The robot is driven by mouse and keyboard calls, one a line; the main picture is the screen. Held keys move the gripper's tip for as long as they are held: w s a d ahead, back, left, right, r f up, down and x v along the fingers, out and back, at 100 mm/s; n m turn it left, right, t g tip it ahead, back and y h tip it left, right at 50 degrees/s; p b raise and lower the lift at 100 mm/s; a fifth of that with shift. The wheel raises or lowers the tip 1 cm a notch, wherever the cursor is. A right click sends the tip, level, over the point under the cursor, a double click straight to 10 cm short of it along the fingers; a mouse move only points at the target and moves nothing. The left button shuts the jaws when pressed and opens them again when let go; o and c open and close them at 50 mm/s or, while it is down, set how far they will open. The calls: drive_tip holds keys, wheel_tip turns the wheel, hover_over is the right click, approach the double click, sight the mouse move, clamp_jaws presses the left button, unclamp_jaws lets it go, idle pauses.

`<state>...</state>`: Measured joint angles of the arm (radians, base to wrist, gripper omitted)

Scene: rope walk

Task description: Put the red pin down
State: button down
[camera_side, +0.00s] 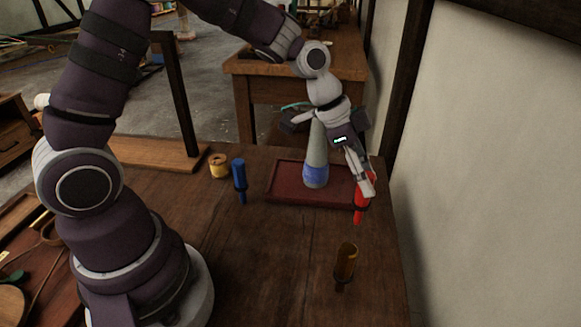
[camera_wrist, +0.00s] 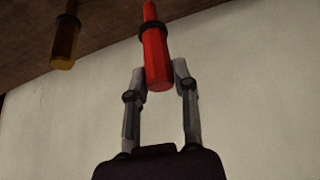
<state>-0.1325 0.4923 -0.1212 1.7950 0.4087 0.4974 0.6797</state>
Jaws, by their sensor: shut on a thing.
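The red pin (camera_side: 360,208) is a short rod with a dark ring around its middle. My gripper (camera_side: 366,186) is shut on it at the right edge of the table, just right of the dark red tray (camera_side: 283,190). In the wrist view, the red pin (camera_wrist: 156,62) sits between the two fingertips of my gripper (camera_wrist: 160,72), its thick end toward me and its thin end toward the wood. I cannot tell whether its lower tip touches the table.
A grey cone with a blue band (camera_side: 316,165) stands on the tray. A blue pin (camera_side: 239,174) stands left of the tray, near a yellow spool (camera_side: 218,165). An amber pin (camera_side: 346,262) stands in front. The wall (camera_side: 470,150) is close on the right.

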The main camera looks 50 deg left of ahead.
sight(361, 199)
wheel_tip(361, 199, down, 4)
drive_tip(key=shift+f, duration=0.2)
drive_tip(key=shift+f, duration=0.1)
drive_tip(key=c, duration=0.9)
unclamp_jaws()
drive_tip(key=v, duration=1.2)
drive_tip(key=s+a+r+n+y, duration=0.1)
drive_tip(key=s+n, duration=0.2)
drive_tip(key=s, duration=0.1)
drive_tip(key=s+a+r+n+t+y, duration=0.1)
drive_tip(key=s+n+y, duration=0.1)
drive_tip(key=s+n, duration=0.2)
drive_tip(key=s+a+n+t+y, duration=0.1)
drive_tip(key=s+n, duration=0.2)
drive_tip(key=s, duration=0.1)
drive_tip(key=shift+s+a+r+y, duration=0.1)
drive_tip(key=shift+a+r+y, duration=0.05)
drive_tip(key=shift+r+y, duration=0.25)
